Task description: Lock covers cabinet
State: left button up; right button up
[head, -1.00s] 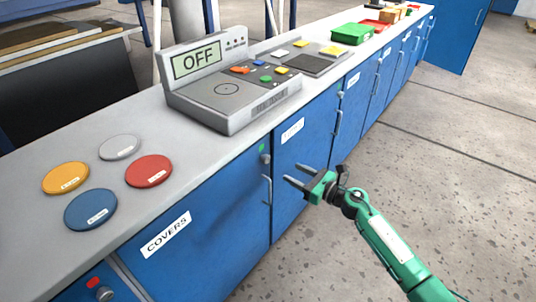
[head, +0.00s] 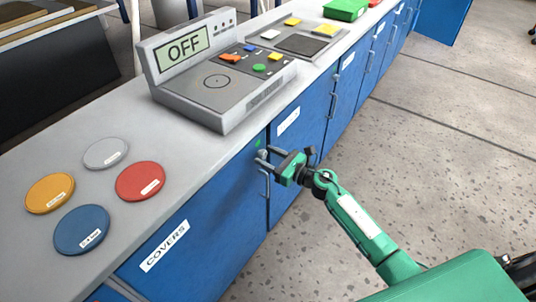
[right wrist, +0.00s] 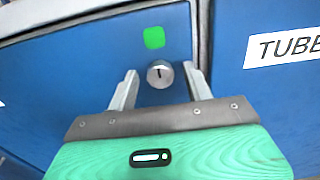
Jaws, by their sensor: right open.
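The covers cabinet (head: 190,235) is blue, with a white COVERS label (head: 164,246); its door looks closed. Its round silver lock knob (right wrist: 160,74) has a dark slot and sits below a green marker (right wrist: 154,38). The marker also shows in the head view (head: 257,143). A vertical bar handle (head: 265,184) is below the lock. My right gripper (head: 272,157) is open at the lock. In the right wrist view its two fingers (right wrist: 160,88) stand on either side of the knob, with gaps visible. My left gripper is not in view.
Orange, grey, red and blue discs (head: 140,181) lie on the grey countertop (head: 180,150). A grey device (head: 215,75) reading OFF stands behind them. The neighbouring cabinet (right wrist: 265,80) has a label beginning TUBE. The floor at right is clear.

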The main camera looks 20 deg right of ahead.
jog(key=c, duration=1)
jog(key=shift+m+p, duration=0.3)
jog(key=shift+m, duration=0.7)
jog(key=m+p, duration=0.1)
jog(key=m, duration=0.4)
jog(key=shift+d+p, duration=0.1)
jog(key=shift+p, duration=0.25)
jog(key=m+p, duration=0.2)
jog(key=m, duration=0.4)
jog(key=shift+m, duration=0.4)
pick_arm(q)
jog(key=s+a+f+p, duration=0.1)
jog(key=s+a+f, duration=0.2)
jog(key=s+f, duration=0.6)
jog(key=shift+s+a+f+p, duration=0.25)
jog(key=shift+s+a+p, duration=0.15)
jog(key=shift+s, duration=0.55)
pick_arm(e)
jog(key=shift+w+d+f+m, duration=0.1)
jog(key=shift+m, duration=2)
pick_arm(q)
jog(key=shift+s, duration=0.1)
